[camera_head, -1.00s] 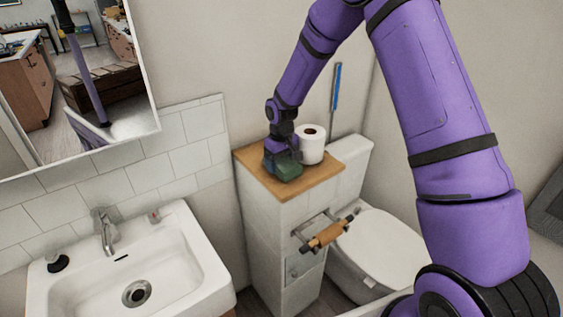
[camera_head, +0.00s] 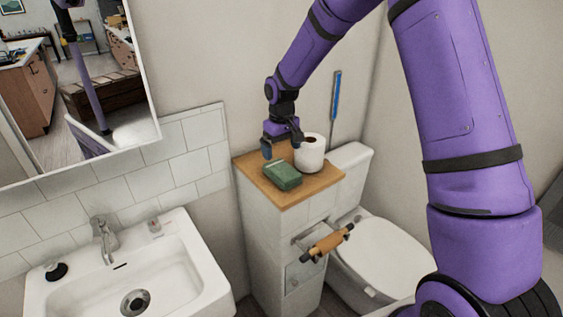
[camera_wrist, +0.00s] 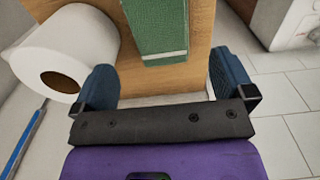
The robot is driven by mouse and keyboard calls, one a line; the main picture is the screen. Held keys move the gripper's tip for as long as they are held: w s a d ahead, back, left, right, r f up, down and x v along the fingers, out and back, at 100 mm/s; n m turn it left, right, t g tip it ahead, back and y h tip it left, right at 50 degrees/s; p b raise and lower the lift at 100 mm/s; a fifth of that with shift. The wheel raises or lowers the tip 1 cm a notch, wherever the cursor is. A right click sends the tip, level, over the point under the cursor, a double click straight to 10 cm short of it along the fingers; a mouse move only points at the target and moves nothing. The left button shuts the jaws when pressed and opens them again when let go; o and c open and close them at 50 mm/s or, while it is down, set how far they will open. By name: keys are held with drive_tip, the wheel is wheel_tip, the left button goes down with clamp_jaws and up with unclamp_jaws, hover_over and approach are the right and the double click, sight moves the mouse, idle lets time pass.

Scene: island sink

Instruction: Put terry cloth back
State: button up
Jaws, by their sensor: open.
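The green folded terry cloth (camera_head: 283,176) lies on the wooden top of the narrow cabinet (camera_head: 292,198). It also shows at the top of the wrist view (camera_wrist: 158,28), with a pale stripe near its end. My gripper (camera_head: 281,148) is above and behind the cloth, apart from it. In the wrist view my gripper (camera_wrist: 163,84) is open, its two blue fingers spread with nothing between them. The cloth's far end is cut off in the wrist view.
A toilet paper roll (camera_head: 310,153) stands right beside the cloth and close to my gripper; it also shows in the wrist view (camera_wrist: 68,48). A roll holder (camera_head: 328,242) sticks out of the cabinet front. A sink (camera_head: 125,270) is at left, a toilet (camera_head: 385,250) at right.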

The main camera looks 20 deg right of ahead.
drive_tip(key=s+d+r+m+t, duration=0.1)
drive_tip(key=s+d+r, duration=0.1)
drive_tip(key=s+r, duration=0.75)
drive_tip(key=s+d+r+m+t, duration=0.1)
drive_tip(key=s+d+r+t, duration=0.1)
drive_tip(key=s+r, duration=0.75)
drive_tip(key=s+d+r+t, duration=0.1)
drive_tip(key=s+r, duration=0.2)
drive_tip(key=s, duration=0.6)
drive_tip(key=s+d+r+m+t, duration=0.1)
drive_tip(key=s+d+r, duration=0.1)
drive_tip(key=s, duration=0.7)
drive_tip(key=shift+s+r+m, duration=0.25)
drive_tip(key=shift+r+m, duration=0.05)
drive_tip(key=shift+r, duration=0.1)
